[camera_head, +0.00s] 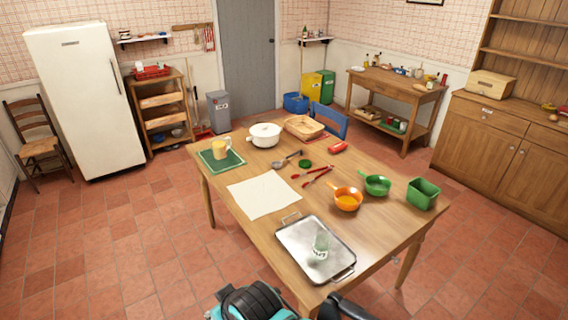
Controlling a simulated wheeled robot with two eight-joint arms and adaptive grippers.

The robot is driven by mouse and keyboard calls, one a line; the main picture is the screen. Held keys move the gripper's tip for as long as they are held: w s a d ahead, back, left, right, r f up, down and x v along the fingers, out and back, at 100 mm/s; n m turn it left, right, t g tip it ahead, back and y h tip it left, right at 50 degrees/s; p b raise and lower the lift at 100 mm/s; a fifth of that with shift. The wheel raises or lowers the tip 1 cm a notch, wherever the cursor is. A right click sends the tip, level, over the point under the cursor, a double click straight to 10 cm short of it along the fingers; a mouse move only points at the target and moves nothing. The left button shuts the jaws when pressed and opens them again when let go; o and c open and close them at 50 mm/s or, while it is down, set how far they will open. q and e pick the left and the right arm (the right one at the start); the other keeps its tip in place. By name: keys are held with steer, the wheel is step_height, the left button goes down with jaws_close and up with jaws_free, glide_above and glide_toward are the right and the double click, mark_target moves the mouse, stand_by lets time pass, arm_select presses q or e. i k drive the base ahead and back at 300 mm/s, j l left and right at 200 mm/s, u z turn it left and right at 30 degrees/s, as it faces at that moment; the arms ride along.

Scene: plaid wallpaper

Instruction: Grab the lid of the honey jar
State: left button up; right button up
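I cannot pick out a honey jar for certain. A clear glass jar or tumbler (320,243) stands on the metal tray (288,236) at the near end of the wooden table. A small round dark green disc (305,163), possibly a lid, lies near the table's middle. Teal and black parts of my own body show at the bottom edge, short of the table. Neither gripper's fingers can be seen.
A white cloth (263,195), red tongs (316,178), ladle (287,159), white pot (265,135), orange pan (346,200), green pan (376,186) and green container (422,194) are on the table. A side table (395,85) holds several small bottles and jars.

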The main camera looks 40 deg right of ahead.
mark_target(303, 163)
steer(key=i+z, duration=0.1)
steer(key=i, duration=0.35)
steer(key=i+j+z, duration=0.15)
steer(key=i, duration=0.25)
steer(key=i+j+z, duration=0.1)
steer(key=i, duration=0.3)
steer(key=i+z, duration=0.45)
steer(key=i+j+z, duration=0.15)
steer(key=i+z, duration=0.35)
steer(key=z, duration=0.3)
steer(key=i+z, duration=0.15)
steer(key=z, duration=0.3)
steer(key=i+z, duration=0.15)
steer(key=z, duration=0.25)
steer(key=i+z, duration=0.1)
steer(key=z, duration=0.3)
steer(key=i+j+z, duration=0.1)
steer(key=z, duration=0.35)
steer(key=i+j+z, duration=0.25)
steer(key=z, duration=0.25)
